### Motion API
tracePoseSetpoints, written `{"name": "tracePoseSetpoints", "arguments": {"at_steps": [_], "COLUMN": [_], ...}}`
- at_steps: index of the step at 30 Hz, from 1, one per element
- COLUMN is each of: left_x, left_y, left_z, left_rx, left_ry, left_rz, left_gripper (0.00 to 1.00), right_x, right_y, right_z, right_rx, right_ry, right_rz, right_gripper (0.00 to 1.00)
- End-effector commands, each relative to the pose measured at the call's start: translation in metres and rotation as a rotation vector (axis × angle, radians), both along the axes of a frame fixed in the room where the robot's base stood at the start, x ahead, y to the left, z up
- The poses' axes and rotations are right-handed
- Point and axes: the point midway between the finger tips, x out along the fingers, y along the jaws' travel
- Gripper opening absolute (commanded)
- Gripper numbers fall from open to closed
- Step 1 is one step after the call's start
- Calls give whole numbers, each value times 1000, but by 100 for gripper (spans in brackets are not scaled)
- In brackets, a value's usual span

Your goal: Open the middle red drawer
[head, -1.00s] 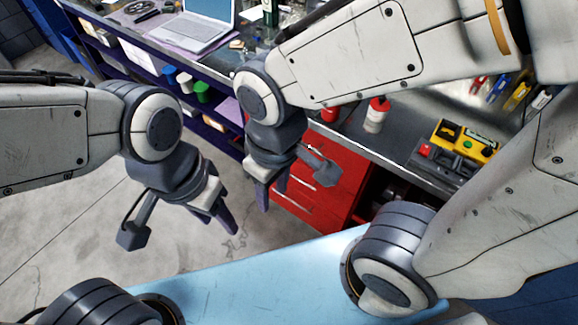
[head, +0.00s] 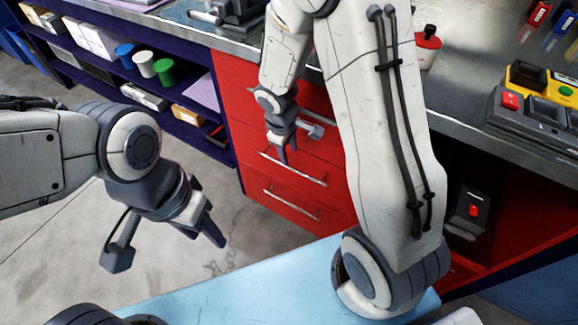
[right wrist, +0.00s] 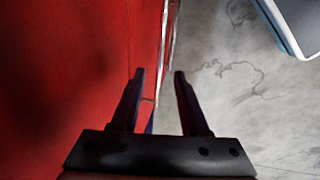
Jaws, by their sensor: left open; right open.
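The red drawer cabinet (head: 235,95) stands under the bench in the head view, its drawers closed. The middle red drawer (head: 325,160) has a silver bar handle (head: 300,172). My right gripper (head: 283,157) is open and points down just in front of the drawer face, at about the middle handle. In the right wrist view its two fingers (right wrist: 160,75) are apart, with red drawer front (right wrist: 60,70) on the left and a thin silver bar (right wrist: 166,45) running between the fingertips. I cannot tell contact. My left gripper (head: 217,222) is open and empty over the floor.
A lower drawer handle (head: 292,204) is below. My right arm covers part of the cabinet. To the right is an open compartment holding a dark box with a red switch (head: 473,208). Shelves with cups (head: 145,63) stand left. Grey floor is free in front.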

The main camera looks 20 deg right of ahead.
Motion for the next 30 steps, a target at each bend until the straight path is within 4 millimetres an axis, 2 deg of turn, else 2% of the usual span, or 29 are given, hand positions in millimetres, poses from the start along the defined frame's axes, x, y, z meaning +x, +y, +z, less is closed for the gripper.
{"name": "tracePoseSetpoints", "arguments": {"at_steps": [5, 12, 18, 29, 30], "left_x": [0, 0, 0, 0, 0], "left_y": [0, 0, 0, 0, 0], "left_z": [-4, -24, -35, -37, -37], "left_rx": [-1, 0, 0, 0, 0], "left_ry": [-1, 0, 0, 0, 0], "left_rz": [0, 0, 0, 0, 0], "left_gripper": [50, 50, 50, 50, 50], "right_x": [2, 5, 8, 9, 9], "right_y": [1, -5, -10, -12, -12], "right_z": [-9, -47, -70, -74, -74], "right_rx": [-1, -2, -1, -1, -1], "right_ry": [1, 4, 1, 1, 1], "right_rz": [5, 3, 2, 0, 0], "right_gripper": [45, 45, 45, 45, 41]}}
